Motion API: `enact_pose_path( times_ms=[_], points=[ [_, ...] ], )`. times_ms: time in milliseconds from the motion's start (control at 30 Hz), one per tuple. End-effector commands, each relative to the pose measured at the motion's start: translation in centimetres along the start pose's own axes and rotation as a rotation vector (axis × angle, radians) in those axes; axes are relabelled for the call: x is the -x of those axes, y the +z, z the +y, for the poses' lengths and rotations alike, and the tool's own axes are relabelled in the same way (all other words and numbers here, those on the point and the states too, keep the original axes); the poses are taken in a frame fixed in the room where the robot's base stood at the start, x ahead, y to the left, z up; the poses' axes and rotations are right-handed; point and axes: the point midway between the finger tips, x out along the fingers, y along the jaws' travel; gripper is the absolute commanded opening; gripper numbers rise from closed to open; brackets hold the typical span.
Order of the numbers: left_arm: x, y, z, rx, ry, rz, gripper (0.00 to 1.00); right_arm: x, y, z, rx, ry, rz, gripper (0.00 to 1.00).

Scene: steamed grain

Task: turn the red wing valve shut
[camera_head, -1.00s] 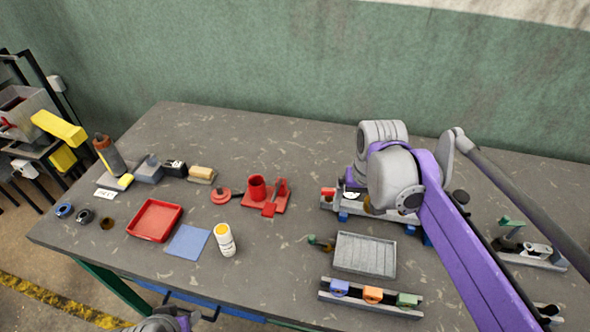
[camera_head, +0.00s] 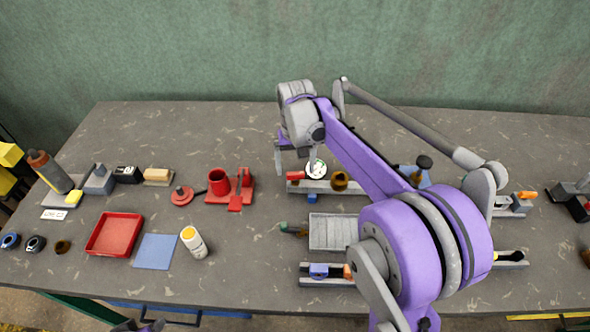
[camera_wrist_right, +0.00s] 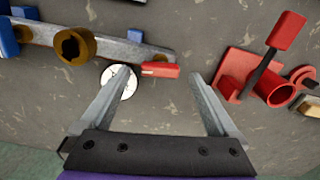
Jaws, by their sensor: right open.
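The red wing valve (camera_head: 295,175) is a small red handle at the left end of a grey rail fitting (camera_head: 322,187), beside a round white gauge (camera_head: 316,168). In the right wrist view the red handle (camera_wrist_right: 160,70) lies between the fingertips and slightly beyond them, next to the gauge (camera_wrist_right: 118,82). My right gripper (camera_head: 294,162) is open and empty above the fitting's left end; its open fingers (camera_wrist_right: 158,80) also show in the wrist view. I see no contact with the handle.
A brass-brown knob (camera_head: 340,180) sits on the rail near the valve. A red stand with a cup (camera_head: 219,181) is to the left. A grey ribbed tray (camera_head: 332,232) lies in front. My right arm hides some of the bench's right half.

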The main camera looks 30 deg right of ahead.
Motion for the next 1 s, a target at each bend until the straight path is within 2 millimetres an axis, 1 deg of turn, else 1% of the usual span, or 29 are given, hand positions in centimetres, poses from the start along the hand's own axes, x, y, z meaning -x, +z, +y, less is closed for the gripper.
enact_pose_path(
  times_ms=[33, 133, 267, 467, 567, 600, 667, 700, 767, 800, 933, 967, 1000],
  points=[
    [-0.1, 0.1, 0.0, 0.000, 0.000, 0.000, 0.50, -0.6, 0.0, 0.0, 0.000, 0.000, 0.000, 0.95],
    [-0.1, 0.1, 0.0, 0.000, 0.000, -0.001, 0.50, -1.4, 0.0, 0.0, 0.000, 0.000, 0.000, 0.95],
    [-0.1, 0.1, 0.0, 0.000, 0.000, -0.001, 0.50, -1.7, 0.0, 0.0, 0.000, 0.000, 0.000, 0.95],
    [-0.1, 0.1, 0.0, 0.000, 0.000, -0.001, 0.50, -1.7, 0.0, 0.0, 0.000, 0.000, 0.000, 0.95],
    [-0.1, 0.1, 0.0, 0.000, 0.000, -0.001, 0.50, -1.7, 0.0, 0.0, 0.000, 0.000, 0.000, 0.79],
    [-0.1, 0.1, 0.0, 0.000, 0.000, -0.001, 0.50, -1.7, 0.0, 0.0, 0.000, 0.000, 0.000, 0.72],
    [-0.1, 0.1, 0.0, 0.000, 0.000, -0.001, 0.50, -1.7, 0.0, 0.0, 0.000, 0.000, 0.000, 0.61],
    [-0.1, 0.1, 0.0, 0.000, 0.000, -0.001, 0.50, -1.7, 0.0, 0.0, 0.000, 0.000, 0.000, 0.54],
    [-0.1, 0.1, 0.0, 0.000, 0.000, -0.001, 0.50, -1.7, 0.0, 0.0, 0.000, 0.000, 0.000, 0.43],
    [-0.1, 0.1, 0.0, 0.000, 0.000, -0.001, 0.50, -1.7, 0.0, 0.0, 0.000, 0.000, 0.000, 0.36],
    [-0.1, 0.1, 0.0, 0.000, 0.000, -0.001, 0.50, -1.7, 0.0, 0.0, 0.000, 0.000, 0.000, 0.12],
    [-0.1, 0.1, 0.0, 0.000, 0.000, -0.001, 0.50, -1.7, 0.0, 0.0, 0.000, 0.000, 0.000, 0.09],
    [-0.1, 0.1, 0.0, 0.000, 0.000, -0.001, 0.50, -1.7, 0.0, 0.0, 0.001, 0.000, 0.000, 0.09]
  ],
)
